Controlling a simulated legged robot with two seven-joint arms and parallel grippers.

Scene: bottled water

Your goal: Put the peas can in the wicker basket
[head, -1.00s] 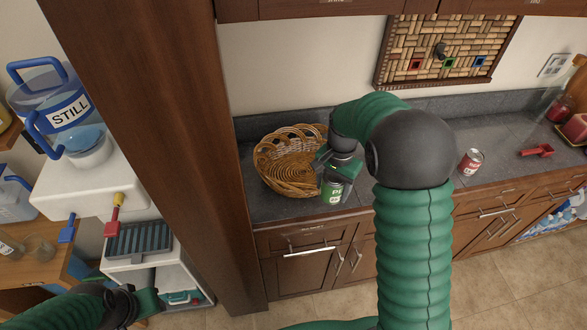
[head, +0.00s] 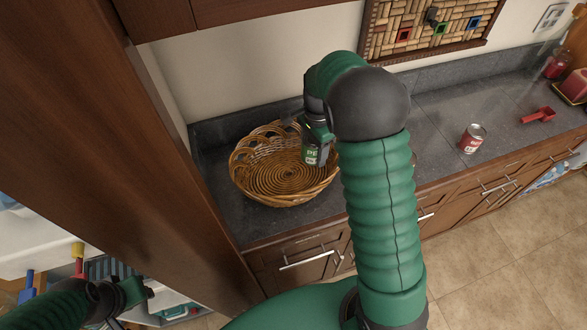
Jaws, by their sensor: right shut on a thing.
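The peas can (head: 314,154) has a green label and shows in the head view. My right gripper (head: 317,136) is shut on it from above, partly hidden by my own wrist. The can overlaps the right side of the wicker basket (head: 240,181) in the picture; I cannot tell how high it is above the basket floor. The basket is round, woven and stands on the grey counter against the wall. Its visible floor is empty. My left gripper (head: 140,292) is at the lower left, away from the counter; its fingers are too unclear to tell open from shut.
A red-labelled can (head: 472,138) and a red scoop (head: 538,115) stand further right on the counter (head: 440,110). A tall wooden panel (head: 150,150) rises left of the basket. A cork board hangs on the wall. Candles stand at the far right.

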